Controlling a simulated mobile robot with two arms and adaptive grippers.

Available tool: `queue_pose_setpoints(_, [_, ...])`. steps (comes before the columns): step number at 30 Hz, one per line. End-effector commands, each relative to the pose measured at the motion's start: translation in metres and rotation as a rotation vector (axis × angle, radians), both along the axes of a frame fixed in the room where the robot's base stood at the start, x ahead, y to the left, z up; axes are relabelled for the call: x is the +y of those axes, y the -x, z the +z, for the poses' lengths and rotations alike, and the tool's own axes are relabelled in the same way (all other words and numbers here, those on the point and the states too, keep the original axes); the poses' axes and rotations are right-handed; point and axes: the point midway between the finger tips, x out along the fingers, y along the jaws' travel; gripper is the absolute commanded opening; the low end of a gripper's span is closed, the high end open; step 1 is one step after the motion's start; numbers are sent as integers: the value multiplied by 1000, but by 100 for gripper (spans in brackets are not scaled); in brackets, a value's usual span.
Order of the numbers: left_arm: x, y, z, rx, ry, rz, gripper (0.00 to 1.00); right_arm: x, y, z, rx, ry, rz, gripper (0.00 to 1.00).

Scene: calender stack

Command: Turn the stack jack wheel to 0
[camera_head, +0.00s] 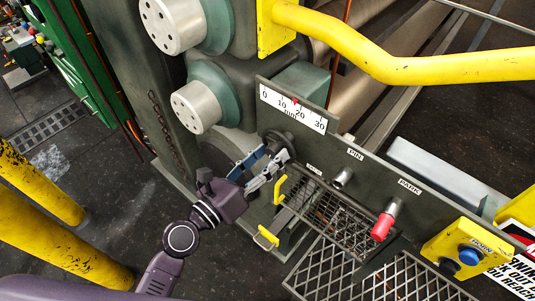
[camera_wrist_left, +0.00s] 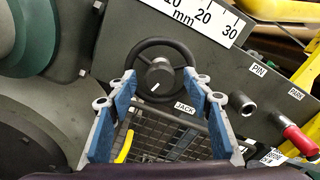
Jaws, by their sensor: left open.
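The stack jack wheel is a dark round handwheel (camera_head: 279,139) on the grey machine panel, just below the mm scale. In the left wrist view the black wheel (camera_wrist_left: 147,44) shows a hub with a white mark, above a JACK label (camera_wrist_left: 185,107). The white scale (camera_head: 292,110) runs from 0 to 30, and its red pointer (camera_head: 295,101) stands between 10 and 20. My left gripper (camera_head: 273,154) is open in front of the wheel. In the left wrist view its blue-padded fingers (camera_wrist_left: 160,76) appear on either side of the hub; I cannot tell whether they touch the rim. My right gripper is not in view.
Right of the wheel are a PIN socket (camera_head: 342,177) and a red-handled pin (camera_head: 382,226) at PARK. A yellow box with a blue button (camera_head: 470,255) is farther right. A yellow rail (camera_head: 400,62) crosses above. Mesh grating (camera_head: 345,265) lies below, and yellow posts (camera_head: 40,190) stand left.

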Motion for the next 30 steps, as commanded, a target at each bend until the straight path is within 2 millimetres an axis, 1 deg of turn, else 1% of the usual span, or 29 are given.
queue_pose_setpoints(5, [0, 0, 0, 0, 0, 0, 45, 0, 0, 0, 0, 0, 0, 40])
queue_pose_setpoints(16, [0, 0, 0, 0, 0, 0, 4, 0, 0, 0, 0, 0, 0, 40])
queue_pose_setpoints(23, [0, 0, 0, -10, -14, 0, 4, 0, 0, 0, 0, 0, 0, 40])
queue_pose_setpoints(30, [0, 1, 0, -70, -97, -1, 4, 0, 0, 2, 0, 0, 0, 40])
